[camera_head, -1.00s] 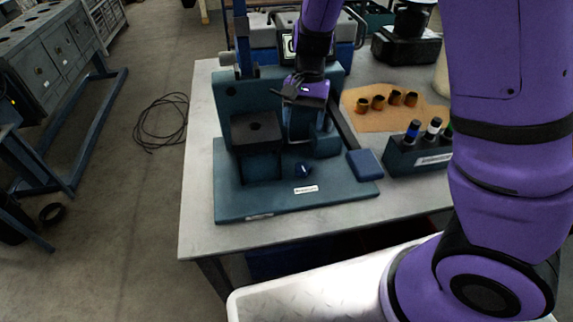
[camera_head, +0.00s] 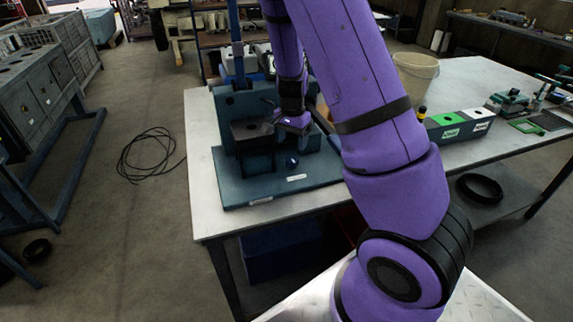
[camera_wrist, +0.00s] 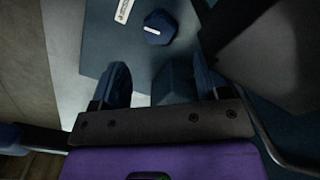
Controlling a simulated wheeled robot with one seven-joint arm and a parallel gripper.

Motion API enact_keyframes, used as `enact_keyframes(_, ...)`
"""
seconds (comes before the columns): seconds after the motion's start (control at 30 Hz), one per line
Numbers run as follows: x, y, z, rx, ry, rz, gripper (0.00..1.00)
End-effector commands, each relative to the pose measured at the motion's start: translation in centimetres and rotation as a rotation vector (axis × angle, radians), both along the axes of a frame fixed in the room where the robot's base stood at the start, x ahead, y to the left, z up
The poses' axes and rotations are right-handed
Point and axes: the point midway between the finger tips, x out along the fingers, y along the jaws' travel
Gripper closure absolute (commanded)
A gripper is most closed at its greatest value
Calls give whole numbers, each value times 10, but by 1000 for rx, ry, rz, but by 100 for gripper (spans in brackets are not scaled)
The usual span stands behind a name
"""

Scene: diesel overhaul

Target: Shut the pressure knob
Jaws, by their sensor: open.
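The pressure knob (camera_head: 292,162) is a small dark blue knob on the front of the teal press base (camera_head: 240,190). In the wrist view the knob (camera_wrist: 160,27) looks many-sided, with a short white mark running roughly crosswise on its face. My gripper (camera_head: 291,124) hangs above and behind the knob in the head view. In the wrist view my gripper (camera_wrist: 160,85) is open, its two blue fingers apart with nothing held between them. The knob lies beyond the fingertips, roughly in line with the gap, and nothing touches it.
The press block (camera_head: 252,130) stands left of my gripper. A white label (camera_wrist: 124,10) lies beside the knob. The bench (camera_head: 203,150) is bare at its left edge. A green-and-white-topped box (camera_head: 458,126) and a beige bucket (camera_head: 415,75) stand to the right.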

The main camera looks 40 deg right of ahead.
Motion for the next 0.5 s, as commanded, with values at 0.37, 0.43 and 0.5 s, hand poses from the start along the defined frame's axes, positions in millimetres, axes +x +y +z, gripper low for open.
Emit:
enact_keyframes(0.37,-1,0,-65,2,4,0,31)
enact_keyframes(0.43,-1,0,-74,1,4,0,31)
enact_keyframes(0.5,-1,0,-80,2,3,1,31)
